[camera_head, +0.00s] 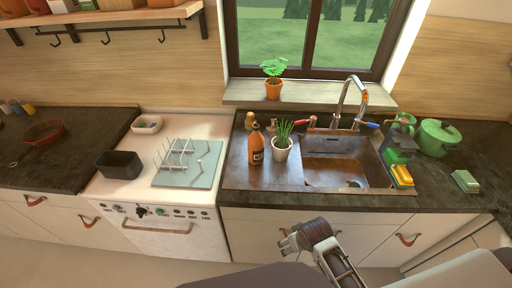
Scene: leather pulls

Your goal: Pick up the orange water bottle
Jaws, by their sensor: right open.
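The orange water bottle (256,145) stands upright on the left part of the sink unit, just left of a white plant pot. It has a dark mark or label on its front. My right gripper (285,243) is low in front of the counter, below the bottle and apart from it, in front of the white drawers. It is open and holds nothing that I can see. My left gripper is not in the picture.
A potted plant (282,149) stands close to the bottle's right side. The sink basin (338,172) and faucet (351,100) lie further right. A dish rack (183,160) and black container (122,165) sit on the stove at left. The counter's front edge lies between gripper and bottle.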

